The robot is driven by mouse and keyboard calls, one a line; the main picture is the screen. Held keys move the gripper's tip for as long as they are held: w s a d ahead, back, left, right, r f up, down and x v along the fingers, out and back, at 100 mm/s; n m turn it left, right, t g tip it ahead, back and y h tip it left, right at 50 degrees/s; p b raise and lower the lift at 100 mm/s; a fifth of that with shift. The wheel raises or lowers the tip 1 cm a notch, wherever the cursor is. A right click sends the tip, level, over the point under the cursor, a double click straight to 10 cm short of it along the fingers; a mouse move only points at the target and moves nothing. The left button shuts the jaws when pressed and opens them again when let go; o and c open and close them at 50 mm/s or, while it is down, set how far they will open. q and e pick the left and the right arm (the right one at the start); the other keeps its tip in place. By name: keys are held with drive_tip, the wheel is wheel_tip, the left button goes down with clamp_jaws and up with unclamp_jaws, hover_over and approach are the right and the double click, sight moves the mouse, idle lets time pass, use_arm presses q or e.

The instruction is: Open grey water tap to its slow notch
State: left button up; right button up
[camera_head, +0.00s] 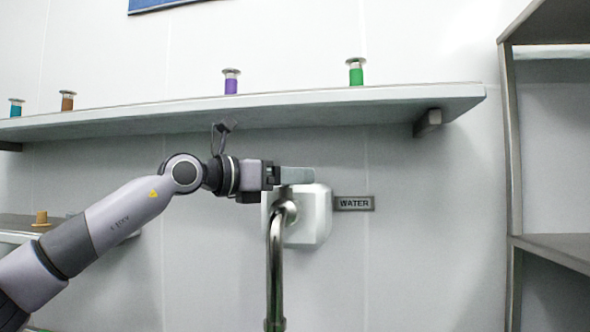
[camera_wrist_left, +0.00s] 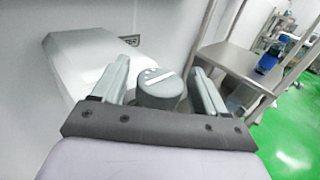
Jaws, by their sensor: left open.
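The water tap has a white wall box (camera_head: 318,222) with a curved chrome spout (camera_head: 276,262) in front of it. In the left wrist view the box (camera_wrist_left: 75,62) is at the left, and the grey tap knob (camera_wrist_left: 160,95) with white marks on its top is in the middle. My left gripper (camera_head: 298,175) is at the top of the tap box in the head view. In the left wrist view its open fingers (camera_wrist_left: 163,88) stand on either side of the knob, with a gap showing on each side. The knob is mostly hidden in the head view. My right gripper is out of view.
A WATER sign (camera_head: 354,203) is on the wall right of the tap. A shelf (camera_head: 300,99) with several coloured items runs above my left arm. A grey rack (camera_head: 512,150) stands at the right. The wall between sign and rack is clear.

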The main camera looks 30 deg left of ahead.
use_arm(q)
drive_tip(key=shift+w+d, duration=0.35)
drive_tip(key=shift+w, duration=0.3)
drive_tip(key=c, duration=1)
drive_tip(key=shift+o, duration=0.2)
drive_tip(key=n+t+y+b, duration=0.1)
drive_tip(key=n+y+b, duration=0.1)
drive_tip(key=b, duration=0.3)
drive_tip(key=n+t+y+b, duration=0.1)
drive_tip(key=y+b, duration=0.2)
drive_tip(key=b, duration=0.2)
drive_tip(key=shift+a+f+n+y, duration=0.2)
drive_tip(key=shift+n+y, duration=0.1)
drive_tip(key=shift+n, duration=0.1)
drive_tip(key=shift+a+r+n+y+b, duration=0.15)
drive_tip(key=shift+n+y+b, duration=0.45)
drive_tip(key=shift+y+b, duration=0.4)
drive_tip(key=shift+a+r+n+y+b, duration=0.1)
drive_tip(key=shift+n+y+b, duration=0.3)
drive_tip(key=shift+y+b, duration=0.15)
